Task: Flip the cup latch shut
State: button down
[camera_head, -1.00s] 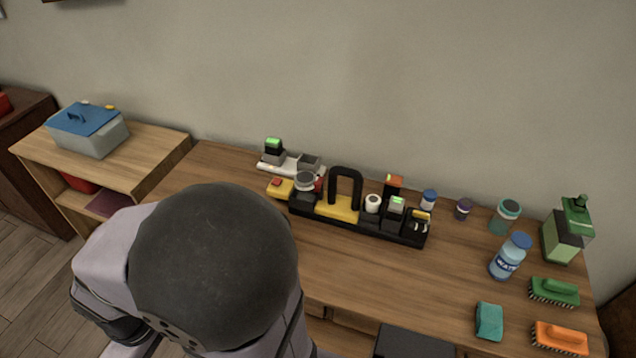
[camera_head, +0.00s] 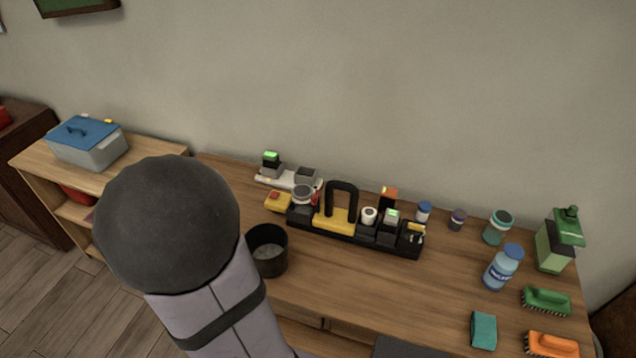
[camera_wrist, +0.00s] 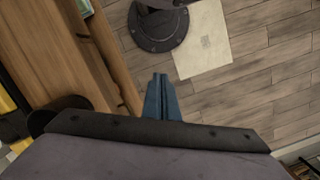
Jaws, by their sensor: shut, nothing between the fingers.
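A dark, open-topped cup (camera_head: 267,262) stands on the wooden worktop in the head view, just right of my arm. No latch can be made out on it at this size, and its left side is close to or partly behind my arm. My gripper (camera_wrist: 160,78) shows in the wrist view as blue fingers held together, with nothing between them. It points over the floor beside wooden furniture and touches nothing that I can see. The head view does not show my gripper.
A black and yellow caddy (camera_head: 322,223) with a tall handle stands behind the cup. A blue bottle (camera_head: 502,268), a green dispenser (camera_head: 552,246) and brushes (camera_head: 546,300) stand at the right. A blue-lidded box (camera_head: 88,150) sits on the left shelf. The worktop's middle is clear.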

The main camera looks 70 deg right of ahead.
jog(key=s+d+r+m+p, duration=0.1)
jog(key=d+m, duration=0.2)
jog(key=d, duration=0.7)
jog(key=s+d+r+m+h+p, duration=0.1)
jog(key=s+d+m, duration=0.15)
jog(key=d, duration=0.75)
jog(key=s+d+r+m+p, duration=0.1)
jog(key=d+m, duration=0.2)
jog(key=d, duration=0.6)
jog(key=d+r+m+g+h, duration=0.1)
jog(key=d+r+m+h, duration=0.1)
jog(key=d+r+m, duration=0.7)
jog(key=shift+w+d+m+h, duration=0.15)
jog(key=shift+d+m+h, duration=0.25)
jog(key=shift+d+m, duration=0.95)
jog(key=shift+a, duration=0.1)
jog(key=p+x, duration=0.4)
jog(key=x, duration=0.6)
